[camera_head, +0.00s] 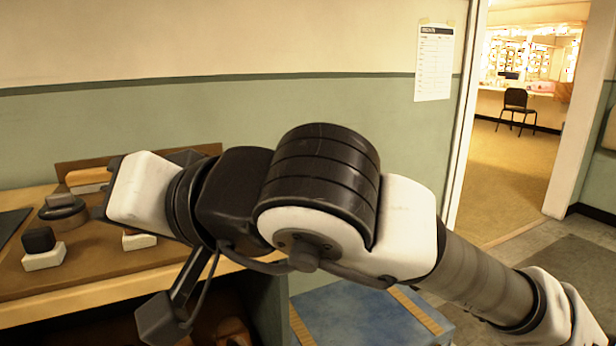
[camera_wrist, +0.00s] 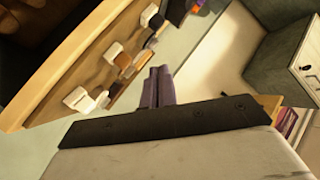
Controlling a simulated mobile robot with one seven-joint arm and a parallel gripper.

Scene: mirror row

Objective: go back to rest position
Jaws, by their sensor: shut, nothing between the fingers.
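My gripper (camera_wrist: 158,86) shows in the wrist view with its two dark fingers side by side, shut and empty. In that view the fingers are in front of the pale floor and wall, to the right of a wooden table seen at a slant. In the head view my arm stretches across the middle of the picture, and the fingers are hidden behind its links.
A wooden table (camera_head: 70,305) at the left holds several small dark and white blocks, including a white one (camera_head: 44,256). A blue box (camera_head: 365,318) stands below my arm. A doorway at the right leads to a room with a black chair (camera_head: 516,107).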

